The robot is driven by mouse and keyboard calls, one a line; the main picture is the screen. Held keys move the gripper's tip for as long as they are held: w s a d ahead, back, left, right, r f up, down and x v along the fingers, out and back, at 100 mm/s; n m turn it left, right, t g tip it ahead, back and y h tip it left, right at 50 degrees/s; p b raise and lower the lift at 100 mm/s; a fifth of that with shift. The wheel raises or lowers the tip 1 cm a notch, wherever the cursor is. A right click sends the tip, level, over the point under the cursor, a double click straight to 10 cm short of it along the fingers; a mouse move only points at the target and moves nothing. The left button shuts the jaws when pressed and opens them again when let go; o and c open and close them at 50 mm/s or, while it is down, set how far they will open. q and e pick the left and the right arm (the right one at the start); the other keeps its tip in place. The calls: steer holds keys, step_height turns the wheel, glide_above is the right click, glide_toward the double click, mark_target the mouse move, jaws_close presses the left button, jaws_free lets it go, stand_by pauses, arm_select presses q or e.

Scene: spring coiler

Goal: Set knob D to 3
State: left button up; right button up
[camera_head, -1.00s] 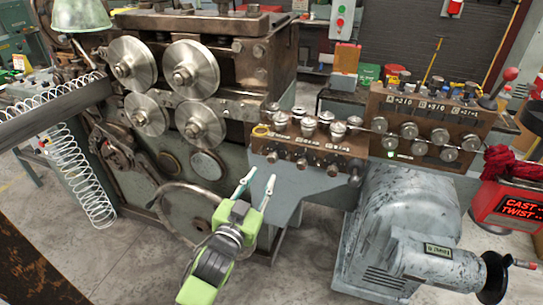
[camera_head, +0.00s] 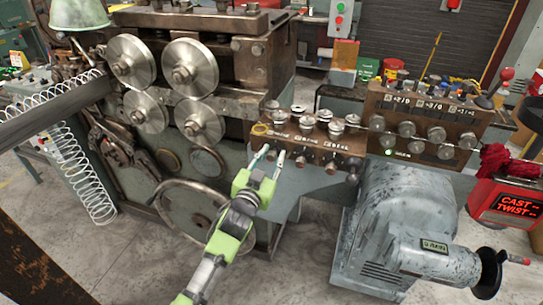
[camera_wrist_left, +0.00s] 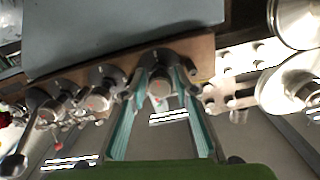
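A brown control panel (camera_head: 338,160) carries a row of small dark knobs along its front face. One of these knobs shows in the head view (camera_head: 330,167), to the right of my gripper. The knob letters are too small to read, so I cannot tell which one is knob D. My left gripper (camera_head: 271,155) reaches up to the left end of the row with its fingers apart. In the left wrist view its teal fingers (camera_wrist_left: 160,88) stand on either side of a metal knob (camera_wrist_left: 160,86); I cannot tell whether they touch it. My right gripper is not in view.
Round metal rollers (camera_head: 190,70) and a handwheel (camera_head: 190,211) are left of my left arm. A grey motor (camera_head: 385,225) stands right below the panel. A second brown panel (camera_head: 425,108) and a red sign box (camera_head: 510,207) are farther right.

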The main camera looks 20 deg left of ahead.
arm_select(q)
jaws_close()
steer(key=shift+m, duration=0.4)
steer(key=m, duration=0.2)
steer(key=shift+m, duration=0.4)
steer(key=m, duration=0.3)
steer(key=shift+m+p, duration=0.35)
steer(key=shift+m, duration=0.05)
steer(key=m, duration=1)
steer(key=shift+d+f, duration=0.1)
steer(key=shift+m+p, duration=0.3)
steer(key=shift+m, duration=0.1)
